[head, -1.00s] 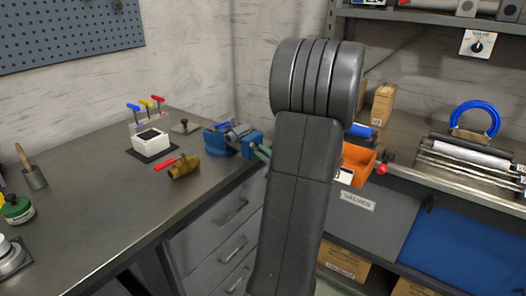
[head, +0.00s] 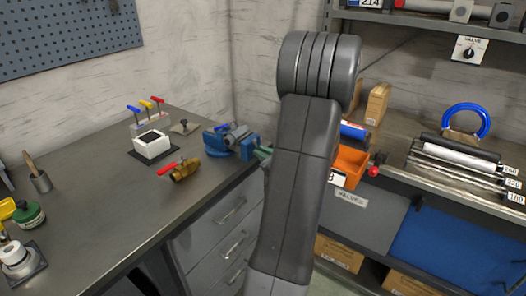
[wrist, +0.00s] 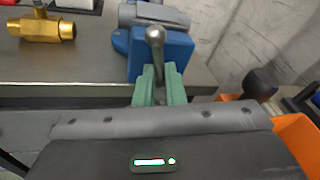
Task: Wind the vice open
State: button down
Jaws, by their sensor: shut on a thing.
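The blue vice (head: 246,146) stands at the right end of the bench, near its edge, with grey upper parts. In the wrist view the vice (wrist: 165,55) is just ahead of my gripper. A grey metal handle bar with a ball end (wrist: 155,36) hangs in front of its blue face. My gripper (wrist: 158,84) has green fingers and is shut on this handle. The bar's lower part is hidden between the fingers. In the head view only a little of my gripper (head: 263,153) shows; my arm hides the rest. The jaw gap cannot be made out.
A brass valve with a red lever (head: 186,170) lies on the bench left of the vice. A white box (head: 152,145) stands behind it. An orange bin (head: 350,162) and a red knob (head: 374,171) are right of my arm. Drawers (head: 230,212) lie below the vice.

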jog(key=c, duration=1.5)
grip_release()
jog(key=shift+w+a, duration=0.1)
jog(key=shift+a, duration=0.05)
jog(key=v, duration=1.4)
jog(key=shift+w, duration=0.1)
jog(key=x, duration=1.3)
jog(key=shift+w+a, duration=0.2)
jog(key=shift+w, duration=0.05)
jog(key=shift+f, duration=0.1)
